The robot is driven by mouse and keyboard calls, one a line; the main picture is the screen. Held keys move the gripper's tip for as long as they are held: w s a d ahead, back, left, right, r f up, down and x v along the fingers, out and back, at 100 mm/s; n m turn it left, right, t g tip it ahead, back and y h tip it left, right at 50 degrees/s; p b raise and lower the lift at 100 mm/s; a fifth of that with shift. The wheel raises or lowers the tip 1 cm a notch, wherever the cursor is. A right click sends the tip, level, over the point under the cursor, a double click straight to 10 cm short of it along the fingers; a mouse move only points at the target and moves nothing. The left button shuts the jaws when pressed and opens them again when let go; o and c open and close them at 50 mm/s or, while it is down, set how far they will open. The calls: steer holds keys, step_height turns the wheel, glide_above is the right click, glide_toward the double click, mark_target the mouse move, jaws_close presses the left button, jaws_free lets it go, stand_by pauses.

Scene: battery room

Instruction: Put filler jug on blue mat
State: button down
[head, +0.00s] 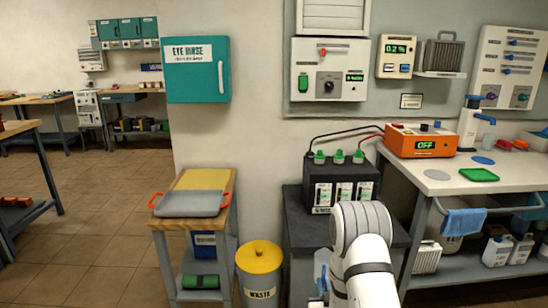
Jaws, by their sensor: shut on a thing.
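My white arm reaches in from the bottom right. My gripper (319,298) shows only in small part at the bottom edge, left of the arm, and is shut on what looks like the filler jug (321,262), a pale blue translucent vessel. The jug is in front of the dark battery stand, and the arm hides much of it.
An orange charger (420,141) and a green mat (479,175) are on the worktop (520,172). A battery (341,185) with green caps and cables stands behind my arm. A yellow waste bin (260,268) and a wooden cart (165,222) stand left. Floor farther left is open.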

step_height(320, 180, up, 16)
steer(key=p, duration=1.4)
steer(key=shift+s+r, duration=0.4)
steer(key=shift+s, duration=0.4)
steer(key=shift+s+r, duration=0.35)
steer(key=shift+s, duration=0.5)
steer(key=shift+s+r, duration=0.4)
steer(key=shift+s, duration=0.4)
steer(key=shift+a, duration=0.15)
